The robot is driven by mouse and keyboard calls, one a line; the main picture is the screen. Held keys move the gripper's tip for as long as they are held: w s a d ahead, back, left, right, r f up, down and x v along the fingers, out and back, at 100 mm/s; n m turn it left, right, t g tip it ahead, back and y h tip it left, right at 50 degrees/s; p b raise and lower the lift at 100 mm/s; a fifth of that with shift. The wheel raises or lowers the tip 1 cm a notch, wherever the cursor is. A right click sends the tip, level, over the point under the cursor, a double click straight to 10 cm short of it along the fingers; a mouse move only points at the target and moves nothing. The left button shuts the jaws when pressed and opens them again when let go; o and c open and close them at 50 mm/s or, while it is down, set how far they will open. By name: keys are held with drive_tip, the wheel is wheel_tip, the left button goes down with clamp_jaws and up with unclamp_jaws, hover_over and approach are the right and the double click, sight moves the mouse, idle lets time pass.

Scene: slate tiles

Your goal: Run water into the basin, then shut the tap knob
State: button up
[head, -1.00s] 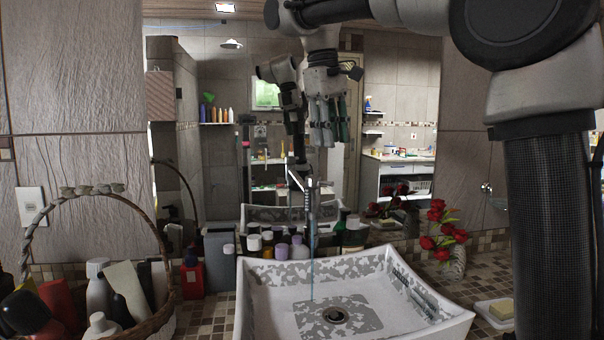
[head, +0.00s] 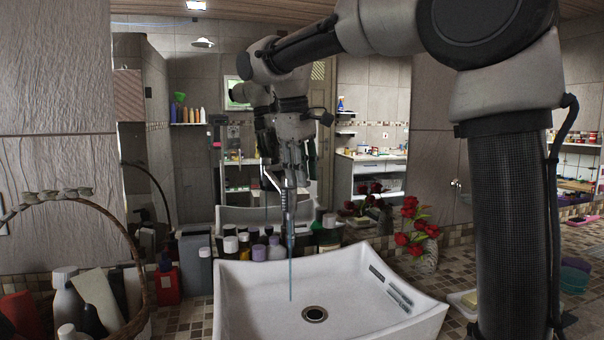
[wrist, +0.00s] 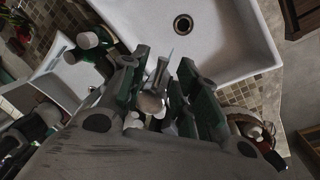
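The white basin (head: 235,290) stands on the counter with a dark round drain in its floor. It also shows in the wrist view (wrist: 215,50). The slim metal tap (head: 288,212) rises at its back edge, and a thin blue stream of water (head: 291,278) falls from it into the basin. My gripper (head: 292,172) is over the top of the tap, pointing down. In the wrist view its green-padded fingers (wrist: 168,82) are apart, with the rounded metal tap knob (wrist: 150,103) between them. Whether a finger touches the knob I cannot tell.
Several bottles (head: 260,248) stand close behind the basin, before a mirror that reflects my arm. A wicker basket (head: 140,255) of bottles is at left. A vase with red flowers (head: 412,230) and a soap dish (head: 462,303) are at right.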

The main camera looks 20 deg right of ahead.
drive_tip(key=shift+f, duration=0.1)
clamp_jaws()
drive_tip(key=shift+s+a+m, duration=0.15)
drive_tip(key=shift+a+m, duration=0.15)
drive_tip(key=shift+m, duration=0.7)
